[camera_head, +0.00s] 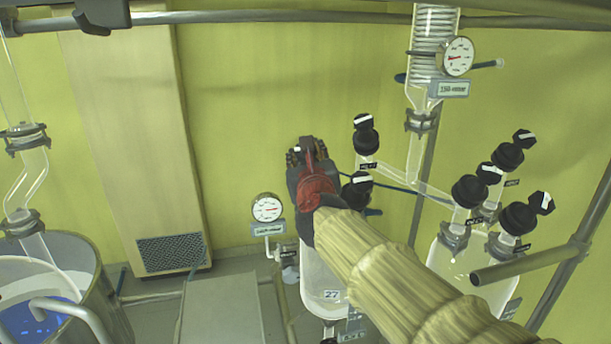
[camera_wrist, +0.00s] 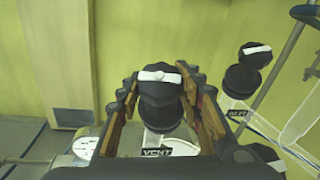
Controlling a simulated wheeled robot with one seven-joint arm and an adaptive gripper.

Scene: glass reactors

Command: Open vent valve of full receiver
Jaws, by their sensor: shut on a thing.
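The vent valve has a black faceted knob (camera_wrist: 160,88) with a white bar, which lies nearly level across the wrist view. A label reading VENT (camera_wrist: 158,153) sits below it. My gripper (camera_wrist: 163,98) is shut on this knob, one finger on each side. In the head view my gripper (camera_head: 308,150) and its red-and-dark wrist hide the knob. The glass receiver (camera_head: 322,270) marked 27 stands below my arm, partly covered by it. Its fill level cannot be told.
Other black-knobbed valves stand close by on the right, one near my gripper (camera_head: 366,138) and several on the second receiver (camera_head: 462,262). A pressure gauge (camera_head: 267,208) is to the left. A metal rail (camera_head: 530,262) runs at the right. The wall area left of my gripper is clear.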

